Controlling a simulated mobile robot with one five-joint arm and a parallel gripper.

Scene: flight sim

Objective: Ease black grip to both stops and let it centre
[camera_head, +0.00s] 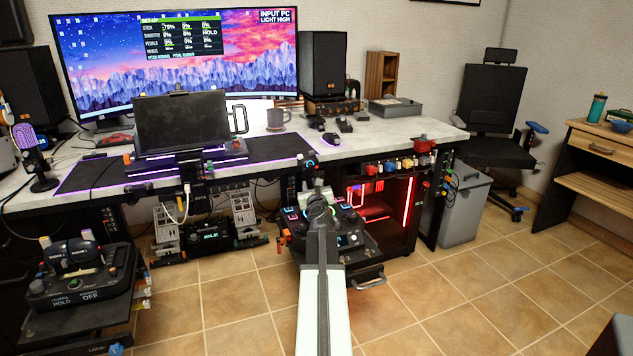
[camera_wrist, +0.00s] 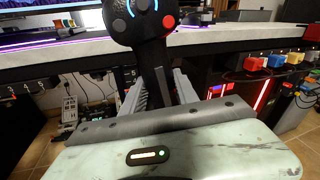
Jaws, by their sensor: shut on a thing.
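The black grip (camera_wrist: 142,22) fills the top middle of the wrist view, with a red button, grey buttons and a blue-lit strip. Its dark stem runs down between the grey fingers of my gripper (camera_wrist: 162,90), which is shut on it. In the head view the grip's dark head (camera_head: 318,206) shows at the end of my arm, above a dark base with lit buttons (camera_head: 350,239). My arm hides much of the grip and base there. The grip looks close to upright in the wrist view. The monitor (camera_head: 110,62) has a readout whose stick row seems to start with -75%.
The throttle unit (camera_head: 80,285) stands at the lower left. A desk (camera_head: 385,127) with a keyboard, mug and small screen lies behind the grip. A red-lit PC case (camera_head: 378,205) is just right of it.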

